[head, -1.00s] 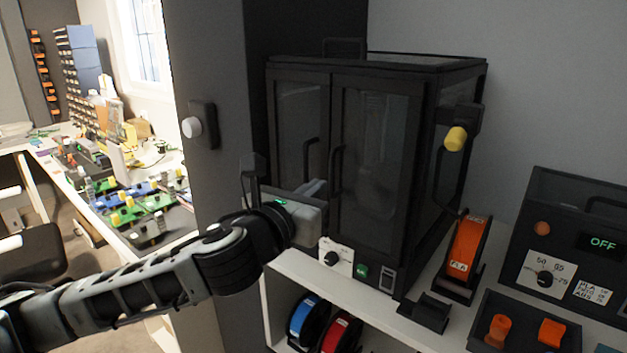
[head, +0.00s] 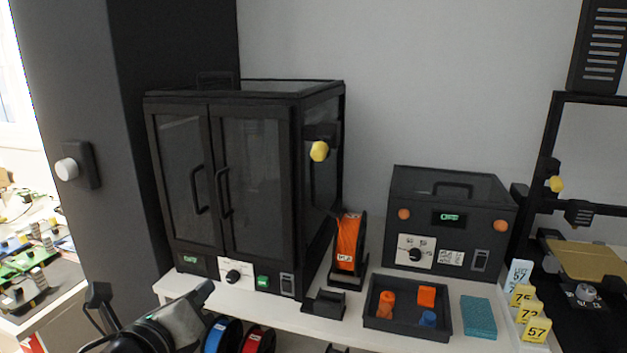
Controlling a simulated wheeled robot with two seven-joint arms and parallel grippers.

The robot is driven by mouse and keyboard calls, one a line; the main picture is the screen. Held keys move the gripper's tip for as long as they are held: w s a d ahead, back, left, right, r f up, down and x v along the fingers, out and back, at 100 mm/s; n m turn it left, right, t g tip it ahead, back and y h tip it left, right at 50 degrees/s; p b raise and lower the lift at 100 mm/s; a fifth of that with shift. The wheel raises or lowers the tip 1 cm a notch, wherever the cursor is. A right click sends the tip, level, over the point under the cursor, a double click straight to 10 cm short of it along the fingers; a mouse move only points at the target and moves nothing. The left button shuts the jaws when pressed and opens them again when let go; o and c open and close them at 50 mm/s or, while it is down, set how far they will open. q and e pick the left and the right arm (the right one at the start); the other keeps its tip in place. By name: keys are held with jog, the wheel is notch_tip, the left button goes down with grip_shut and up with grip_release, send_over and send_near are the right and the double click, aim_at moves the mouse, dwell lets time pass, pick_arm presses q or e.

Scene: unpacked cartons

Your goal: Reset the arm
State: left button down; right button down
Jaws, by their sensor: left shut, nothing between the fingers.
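My left gripper (head: 205,290) is at the lower left of the head view, low in front of the black cabinet (head: 262,190). It is shut and empty, with its fingers near the front edge of the white shelf top. The end of my left arm shows at the bottom edge; the rest of that arm is out of frame. Both cabinet doors are closed. My right gripper is not in view.
An orange filament spool (head: 348,243) stands right of the cabinet. A dark tray (head: 385,322) holds orange and blue parts. Behind it is a black dryer box (head: 450,215). Yellow number tags (head: 537,328) and a printer (head: 585,262) are at right.

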pick_arm(q)
jog(key=s+d+f+n+g, duration=0.1)
jog(key=s+f+n+g, duration=0.1)
jog(key=s+f+n, duration=0.4)
jog(key=s+d+f+n+g, duration=0.1)
jog(key=s+f+n, duration=0.5)
jog(key=f+n, duration=0.7)
jog(key=s+d+f+n+g, duration=0.1)
jog(key=s+f+n+g, duration=0.2)
jog(key=s+f+n, duration=0.3)
notch_tip(320, 180, down, 5)
jog(key=n, duration=0.3)
jog(key=shift+s+d+f, duration=0.15)
jog(key=shift+d, duration=0.1)
